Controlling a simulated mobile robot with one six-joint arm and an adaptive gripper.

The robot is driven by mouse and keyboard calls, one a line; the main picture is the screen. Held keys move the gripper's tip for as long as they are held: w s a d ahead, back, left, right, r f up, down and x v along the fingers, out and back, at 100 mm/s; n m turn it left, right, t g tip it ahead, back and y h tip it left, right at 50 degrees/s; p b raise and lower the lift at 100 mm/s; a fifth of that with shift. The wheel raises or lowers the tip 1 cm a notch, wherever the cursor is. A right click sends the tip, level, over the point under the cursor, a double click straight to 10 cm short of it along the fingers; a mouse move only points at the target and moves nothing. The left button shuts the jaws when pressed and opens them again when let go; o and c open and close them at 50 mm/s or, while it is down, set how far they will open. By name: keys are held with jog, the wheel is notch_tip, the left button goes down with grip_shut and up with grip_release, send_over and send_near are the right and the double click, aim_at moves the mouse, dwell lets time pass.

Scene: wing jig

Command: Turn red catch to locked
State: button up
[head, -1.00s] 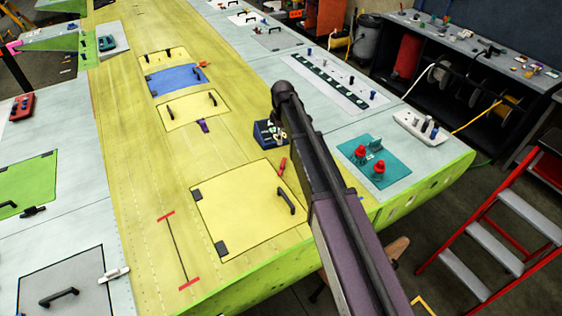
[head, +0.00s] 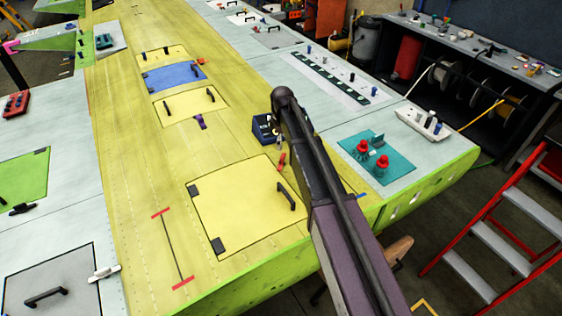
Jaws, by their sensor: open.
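The red catch (head: 282,161) is a small red lever on the yellow wing skin, by the upper right corner of the large yellow hatch (head: 240,200). It lies tilted, and its markings are too small to read. My gripper (head: 277,136) hangs from the arm's far end, above and slightly left of the catch in the head view. It looks small and partly hidden by my arm, is open, and appears apart from the catch.
A dark blue box (head: 262,128) stands close beside my gripper. A teal plate (head: 390,170) with red knobs lies right of my arm. A purple catch (head: 201,123) and a blue panel (head: 175,77) are farther off. A red stepladder (head: 490,240) stands at right.

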aim_at(282, 157)
jog(key=shift+f+b, duration=3.7)
jog(key=shift+f, duration=0.3)
jog(key=c, duration=1.1)
